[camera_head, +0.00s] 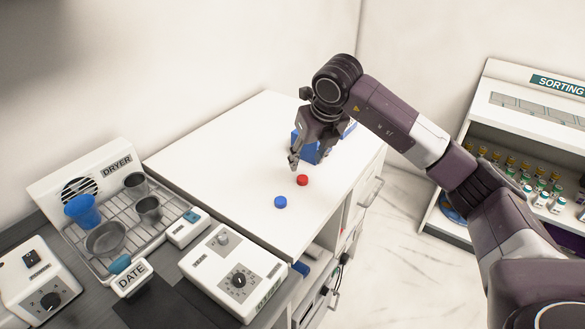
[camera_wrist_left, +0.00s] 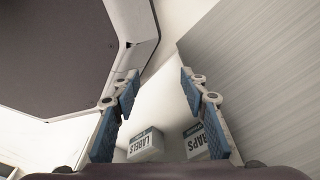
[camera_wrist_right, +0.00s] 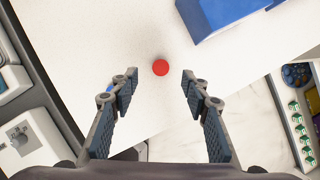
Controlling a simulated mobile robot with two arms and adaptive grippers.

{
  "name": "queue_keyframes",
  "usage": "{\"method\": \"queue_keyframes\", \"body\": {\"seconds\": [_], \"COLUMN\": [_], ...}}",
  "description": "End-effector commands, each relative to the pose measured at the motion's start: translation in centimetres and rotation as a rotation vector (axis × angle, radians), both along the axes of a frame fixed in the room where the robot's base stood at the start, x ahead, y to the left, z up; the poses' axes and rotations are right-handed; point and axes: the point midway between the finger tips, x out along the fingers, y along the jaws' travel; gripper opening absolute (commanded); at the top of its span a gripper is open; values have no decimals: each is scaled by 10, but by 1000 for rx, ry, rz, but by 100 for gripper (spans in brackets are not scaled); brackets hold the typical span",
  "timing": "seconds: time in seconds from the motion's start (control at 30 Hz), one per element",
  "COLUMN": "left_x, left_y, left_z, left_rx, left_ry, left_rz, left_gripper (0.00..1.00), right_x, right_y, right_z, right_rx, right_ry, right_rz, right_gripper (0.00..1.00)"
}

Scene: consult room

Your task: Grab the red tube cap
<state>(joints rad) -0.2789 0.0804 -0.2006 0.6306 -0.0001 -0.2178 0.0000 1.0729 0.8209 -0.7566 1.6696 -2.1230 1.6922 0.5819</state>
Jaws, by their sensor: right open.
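The red tube cap (camera_head: 302,180) lies on the white cabinet top, a small round red disc. In the right wrist view the red cap (camera_wrist_right: 160,68) shows between and beyond my fingertips, with nothing touching it. My right gripper (camera_head: 294,160) is above the white top, just up and left of the cap in the head view; in its wrist view the right gripper (camera_wrist_right: 160,88) is open and empty. A blue cap (camera_head: 280,202) lies nearer, left of the red one. My left gripper (camera_wrist_left: 158,80) shows only in its own wrist view, open and empty.
A blue box (camera_head: 306,150) stands behind the right gripper. The white cabinet top (camera_head: 225,150) is mostly clear. A dryer rack (camera_head: 155,232) with cups and a white dial device (camera_head: 235,272) stand at left. A sorting shelf (camera_head: 500,120) holds several bottles at right.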

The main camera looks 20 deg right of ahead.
Motion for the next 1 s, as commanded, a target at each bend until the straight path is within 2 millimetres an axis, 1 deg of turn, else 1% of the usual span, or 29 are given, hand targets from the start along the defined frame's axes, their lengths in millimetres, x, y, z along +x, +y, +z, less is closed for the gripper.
{"method": "queue_keyframes", "body": {"seconds": [0.03,0.17,0.33,0.4,0.47,0.57,0.6,0.7,0.8,0.9,1.0], "left_x": [5,-2,-31,-40,-44,-43,-41,-32,-20,-12,-12], "left_y": [0,-2,-1,1,1,2,2,2,1,1,1], "left_z": [0,2,5,8,11,18,19,21,22,23,22], "left_rx": [0,-2,1,3,4,5,5,5,3,1,1], "left_ry": [-5,3,42,56,62,60,57,44,27,15,15], "left_rz": [0,0,1,0,0,0,0,0,0,1,1], "left_gripper": [40,40,40,40,40,40,40,40,40,40,40], "right_x": [0,2,8,8,8,8,10,15,17,17,17], "right_y": [0,1,1,0,-1,-3,-2,-2,-3,-2,-2], "right_z": [1,-6,-24,-31,-39,-54,-61,-71,-76,-77,-76], "right_rx": [-2,-3,-2,-3,-2,-3,-1,-2,-2,-2,-2], "right_ry": [-1,1,2,2,4,4,2,-1,-1,-2,-2], "right_rz": [1,3,3,3,3,3,4,1,2,3,3], "right_gripper": [43,43,43,43,43,43,43,43,43,43,43]}}
